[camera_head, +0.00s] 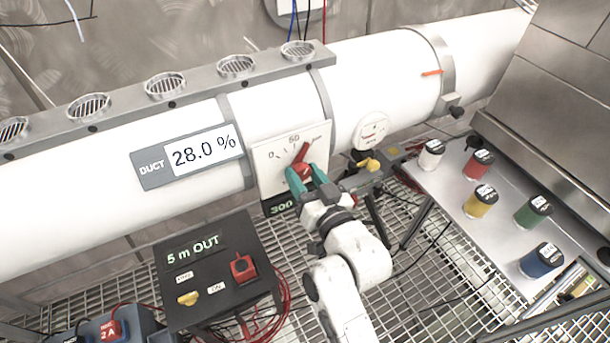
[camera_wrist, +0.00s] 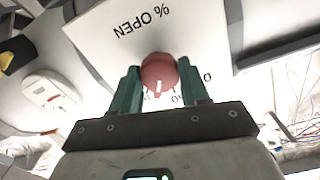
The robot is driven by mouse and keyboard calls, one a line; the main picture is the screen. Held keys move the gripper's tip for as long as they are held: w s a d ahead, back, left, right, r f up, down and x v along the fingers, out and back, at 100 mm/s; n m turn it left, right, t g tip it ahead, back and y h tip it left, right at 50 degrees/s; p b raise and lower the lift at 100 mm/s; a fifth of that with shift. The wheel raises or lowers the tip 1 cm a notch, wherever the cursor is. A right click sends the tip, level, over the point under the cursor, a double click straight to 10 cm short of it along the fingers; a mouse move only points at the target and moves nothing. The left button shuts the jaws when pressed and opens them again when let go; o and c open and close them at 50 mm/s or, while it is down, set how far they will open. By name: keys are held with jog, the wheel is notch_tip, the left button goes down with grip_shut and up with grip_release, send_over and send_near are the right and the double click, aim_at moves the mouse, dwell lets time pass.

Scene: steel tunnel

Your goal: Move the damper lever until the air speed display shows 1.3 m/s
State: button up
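The red damper lever (camera_head: 306,150) stands on a white dial plate (camera_head: 263,165) on the duct, marked 0, 50 and 100. It points up and slightly right, between the 50 and 100 marks. My gripper (camera_head: 306,176) is at the lever, with one teal finger on each side. In the wrist view my gripper (camera_wrist: 160,82) has the lever's round red end (camera_wrist: 158,72) between its fingers, with no clear gap on either side. The plate there reads "% OPEN".
A small green readout (camera_head: 281,208) below the plate seems to show 300. A black "5 m OUT" box (camera_head: 215,262) stands lower left. A round gauge (camera_head: 372,128) and a yellow-handled valve (camera_head: 369,164) are right of the lever. Several coloured canisters stand on a right-hand shelf (camera_head: 452,165).

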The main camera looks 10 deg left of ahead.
jog(key=c, duration=0.5)
jog(key=shift+f+n+b, duration=0.25)
jog(key=shift+n+b, duration=0.25)
jog(key=shift+b, duration=0.45)
jog(key=shift+r+n, duration=0.2)
jog(key=shift+n, duration=0.1)
jog(key=o, duration=1.1)
jog(key=shift+s, duration=0.1)
